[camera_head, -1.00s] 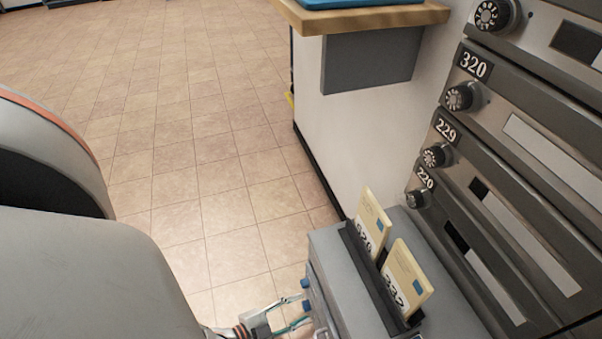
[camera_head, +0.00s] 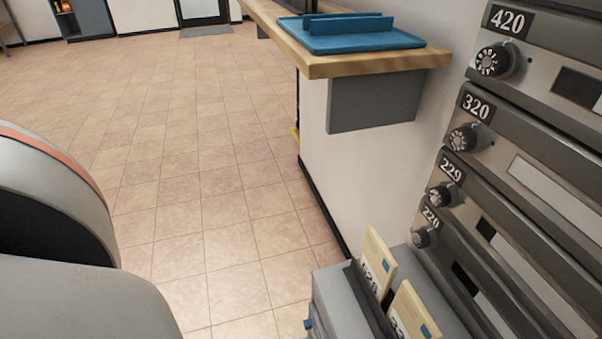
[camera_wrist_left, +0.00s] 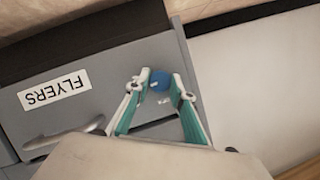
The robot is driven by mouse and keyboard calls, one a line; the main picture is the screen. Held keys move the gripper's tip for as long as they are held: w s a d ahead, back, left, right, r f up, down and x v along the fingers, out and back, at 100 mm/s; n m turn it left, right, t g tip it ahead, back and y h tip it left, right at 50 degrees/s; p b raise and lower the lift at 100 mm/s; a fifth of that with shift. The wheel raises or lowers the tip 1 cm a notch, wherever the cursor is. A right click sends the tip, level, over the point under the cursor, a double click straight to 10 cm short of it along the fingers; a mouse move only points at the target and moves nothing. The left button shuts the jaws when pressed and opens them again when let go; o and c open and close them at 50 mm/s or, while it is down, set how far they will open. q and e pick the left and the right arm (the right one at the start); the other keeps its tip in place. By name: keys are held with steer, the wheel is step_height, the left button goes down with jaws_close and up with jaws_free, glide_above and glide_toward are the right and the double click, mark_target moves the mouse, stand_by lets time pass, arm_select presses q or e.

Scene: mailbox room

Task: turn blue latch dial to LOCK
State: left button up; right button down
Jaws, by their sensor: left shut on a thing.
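The blue latch dial (camera_wrist_left: 159,79) is on the front of a grey cabinet, to the right of a FLYERS label (camera_wrist_left: 54,91) in the left wrist view. The fingers of my left gripper (camera_wrist_left: 161,90) are on either side of the dial and shut on it. The dial's markings and pointer cannot be made out. In the head view only a small blue bit of the dial (camera_head: 308,324) shows at the bottom edge, and my left gripper is out of the picture. My right gripper is in neither view.
The grey cabinet (camera_head: 331,290) carries a rack with envelopes (camera_head: 376,262). Mailbox doors with black number dials (camera_head: 493,61) line the right. A wooden shelf (camera_head: 375,62) with a blue tray (camera_head: 350,42) stands out above. A drawer handle (camera_wrist_left: 62,133) is near my left gripper. The tiled floor is open.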

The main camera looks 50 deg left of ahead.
arm_select(q)
steer(key=n+h, duration=0.1)
steer(key=n, duration=0.1)
steer(key=n+g+h, duration=0.1)
steer(key=n, duration=0.1)
steer(key=shift+w+a, duration=0.1)
steer(key=shift+a, duration=0.1)
steer(key=shift+h, duration=0.3)
stand_by(0.4)
steer(key=o, duration=1.1)
steer(key=v, duration=1.2)
steer(key=shift+r, duration=0.1)
